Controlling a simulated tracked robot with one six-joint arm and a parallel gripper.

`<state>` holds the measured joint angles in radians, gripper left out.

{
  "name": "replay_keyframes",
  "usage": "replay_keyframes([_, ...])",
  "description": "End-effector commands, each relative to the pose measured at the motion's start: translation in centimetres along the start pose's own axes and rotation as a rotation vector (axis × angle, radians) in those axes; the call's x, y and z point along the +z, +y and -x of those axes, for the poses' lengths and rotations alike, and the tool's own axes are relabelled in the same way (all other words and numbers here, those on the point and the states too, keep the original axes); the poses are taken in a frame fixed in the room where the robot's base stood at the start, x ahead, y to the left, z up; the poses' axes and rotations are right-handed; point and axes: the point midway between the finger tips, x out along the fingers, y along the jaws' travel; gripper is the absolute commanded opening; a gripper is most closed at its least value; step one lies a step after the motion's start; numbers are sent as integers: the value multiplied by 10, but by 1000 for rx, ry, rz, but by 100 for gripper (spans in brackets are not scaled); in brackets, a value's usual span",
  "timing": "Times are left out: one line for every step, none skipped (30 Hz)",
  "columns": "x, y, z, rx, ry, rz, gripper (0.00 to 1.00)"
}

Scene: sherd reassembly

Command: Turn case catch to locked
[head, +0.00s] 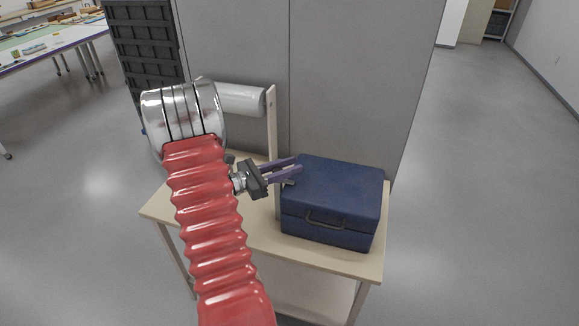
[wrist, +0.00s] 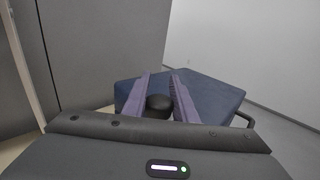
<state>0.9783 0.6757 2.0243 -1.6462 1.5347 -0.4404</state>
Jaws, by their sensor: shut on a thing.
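The blue case (head: 332,195) stands closed on a light wooden table, with its handle (head: 326,218) on the front face. Its near top shows in the wrist view (wrist: 208,95). A small pale metal piece, apparently the case catch (head: 289,182), shows at the case's left side just under my fingers. My gripper (head: 299,165) reaches in from the left, its purple fingers at the case's upper left edge. In the wrist view my gripper (wrist: 161,76) has its fingers close together, with a dark rounded piece between them. The fingers hide most of the catch, so its setting cannot be read.
The table (head: 255,238) has free room left of the case. An upright post (head: 272,130) and a grey roll (head: 240,98) stand behind my gripper. Grey partition panels (head: 355,80) close off the back. Open floor (head: 470,200) lies to the right.

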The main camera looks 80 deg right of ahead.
Motion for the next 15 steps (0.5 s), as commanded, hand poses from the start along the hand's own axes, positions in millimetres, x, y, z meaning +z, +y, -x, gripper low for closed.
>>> replay_keyframes([0, 0, 0, 0, 0, 1, 2])
replay_keyframes([0, 0, 0, 0, 0, 1, 26])
replay_keyframes([0, 0, 0, 0, 0, 1, 28])
replay_keyframes([0, 0, 0, 0, 0, 1, 30])
replay_keyframes([0, 0, 0, 0, 0, 1, 33])
replay_keyframes([0, 0, 0, 0, 0, 1, 35])
replay_keyframes([0, 0, 0, 0, 0, 1, 38])
replay_keyframes([0, 0, 0, 1, 0, 1, 40])
replay_keyframes([0, 0, 0, 1, 0, 0, 42])
replay_keyframes([0, 0, 0, 1, 0, 0, 44])
replay_keyframes([0, 0, 0, 1, 0, 0, 44])
replay_keyframes([0, 0, 0, 1, 0, 0, 44])
replay_keyframes([0, 0, 0, 1, 0, 0, 44])
replay_keyframes([0, 0, 0, 1, 0, 0, 44])
replay_keyframes([0, 0, 0, 1, 0, 0, 44])
